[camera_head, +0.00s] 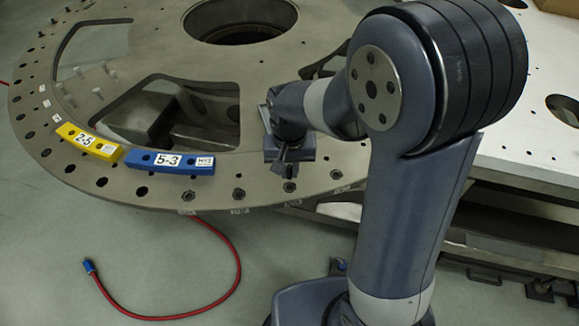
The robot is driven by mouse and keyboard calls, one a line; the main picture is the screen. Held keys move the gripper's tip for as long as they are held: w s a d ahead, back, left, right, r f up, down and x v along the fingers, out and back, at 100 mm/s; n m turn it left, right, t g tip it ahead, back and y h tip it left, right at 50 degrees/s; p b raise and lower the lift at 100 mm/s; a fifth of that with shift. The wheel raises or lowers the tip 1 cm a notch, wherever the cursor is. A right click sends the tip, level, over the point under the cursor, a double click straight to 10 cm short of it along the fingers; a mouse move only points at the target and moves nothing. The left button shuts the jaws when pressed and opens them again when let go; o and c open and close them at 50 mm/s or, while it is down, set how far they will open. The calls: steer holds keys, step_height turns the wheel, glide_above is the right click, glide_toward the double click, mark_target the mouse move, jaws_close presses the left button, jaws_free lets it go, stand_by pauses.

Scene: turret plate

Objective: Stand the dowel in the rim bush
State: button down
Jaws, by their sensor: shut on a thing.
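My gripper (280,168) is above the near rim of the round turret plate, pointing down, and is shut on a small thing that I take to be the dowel. The dowel is too small and too hidden by the jaws to make out clearly. The turret plate (215,172) is grey, with a row of dark holes and bushes along its rim. One rim bush (289,187) lies just below and right of my gripper; another rim bush (239,194) is to the left. I cannot tell whether the dowel touches any bush.
A blue block marked 5-3 (170,162) and a yellow block marked 2-5 (89,142) lie on the rim to the left. Several small pegs (97,80) stand on the plate behind them. A red hose (215,297) lies on the floor. A pale plate (535,150) is at right.

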mark_target(289, 178)
steer(key=shift+f+b, duration=1.85)
steer(key=shift+f, duration=0.65)
steer(key=c, duration=1.3)
jaws_free()
steer(key=shift+c, duration=0.2)
step_height(289, 178, up, 11)
steer(key=shift+f, duration=0.1)
step_height(289, 178, down, 10)
steer(key=shift+r+p, duration=0.1)
steer(key=shift+p, duration=0.4)
steer(key=shift+r+p, duration=0.5)
steer(key=shift+r, duration=0.3)
